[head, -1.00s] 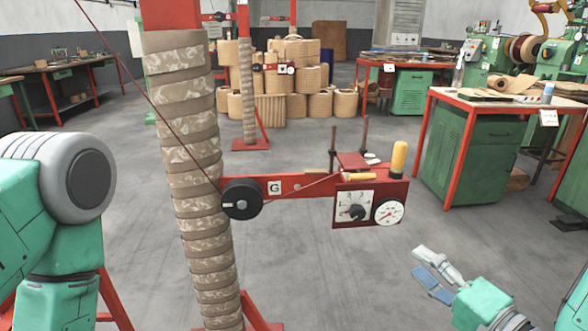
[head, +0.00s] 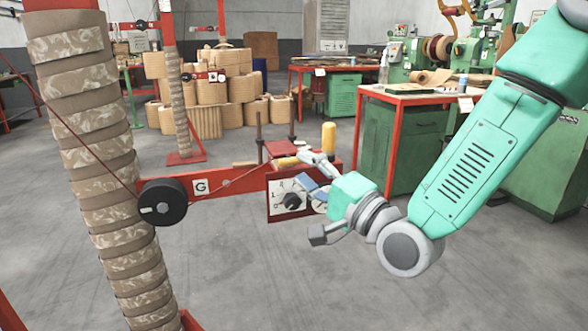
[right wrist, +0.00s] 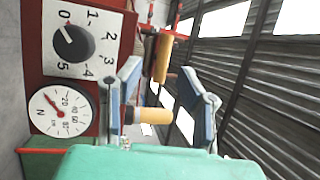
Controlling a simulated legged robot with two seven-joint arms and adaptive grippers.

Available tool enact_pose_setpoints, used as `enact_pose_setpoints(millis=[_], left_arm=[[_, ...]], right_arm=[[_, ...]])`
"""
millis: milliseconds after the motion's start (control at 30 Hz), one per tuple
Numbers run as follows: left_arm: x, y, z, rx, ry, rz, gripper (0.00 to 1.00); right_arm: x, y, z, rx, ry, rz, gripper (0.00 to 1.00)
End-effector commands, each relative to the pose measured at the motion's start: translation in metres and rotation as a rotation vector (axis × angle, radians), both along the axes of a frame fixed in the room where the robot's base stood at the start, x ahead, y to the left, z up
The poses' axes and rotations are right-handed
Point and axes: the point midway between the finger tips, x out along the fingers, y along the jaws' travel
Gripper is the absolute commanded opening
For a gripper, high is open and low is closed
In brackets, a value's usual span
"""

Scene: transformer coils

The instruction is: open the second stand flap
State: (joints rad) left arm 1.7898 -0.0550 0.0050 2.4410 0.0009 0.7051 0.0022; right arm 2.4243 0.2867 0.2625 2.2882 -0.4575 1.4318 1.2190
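The near stand has a thick banded column (head: 110,190) and a red arm with a black wheel (head: 162,201) and a "G" label. A red control box (head: 273,207) at the arm's end carries a small red flap plate (head: 282,148), a level yellow handle (head: 287,162) and an upright yellow handle (head: 329,137). My right gripper (head: 310,175) is at the box's front right. In the right wrist view its blue-padded fingers (right wrist: 168,95) are apart, with the upright handle (right wrist: 155,116) showing between them and the level handle (right wrist: 163,60) farther off. My left gripper is out of view.
A dial (right wrist: 72,42) and a gauge (right wrist: 62,108) are on the box face. A red-framed workbench (head: 425,97) stands behind on the right. A farther stand column (head: 176,105) and wicker-like coils (head: 210,95) are at the back. The floor in front is clear.

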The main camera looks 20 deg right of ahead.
Motion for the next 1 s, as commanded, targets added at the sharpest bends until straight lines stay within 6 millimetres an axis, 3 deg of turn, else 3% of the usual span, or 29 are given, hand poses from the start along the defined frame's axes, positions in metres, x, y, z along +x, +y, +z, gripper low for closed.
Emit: enact_pose_setpoints(millis=[233,567,600,700,1000], left_arm=[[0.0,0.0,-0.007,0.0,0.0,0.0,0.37],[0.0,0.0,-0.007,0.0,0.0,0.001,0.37],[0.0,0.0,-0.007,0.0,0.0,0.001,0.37],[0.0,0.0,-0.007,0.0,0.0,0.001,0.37],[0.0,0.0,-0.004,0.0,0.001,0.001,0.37]], right_arm=[[0.026,0.014,0.005,-0.001,-0.001,0.002,0.33],[0.03,0.014,0.006,0.001,0.0,0.0,0.33],[0.03,0.014,0.006,0.001,0.0,0.0,0.29],[0.03,0.014,0.006,0.001,0.0,0.0,0.0],[0.03,0.014,0.007,0.0,0.01,0.001,0.0]])
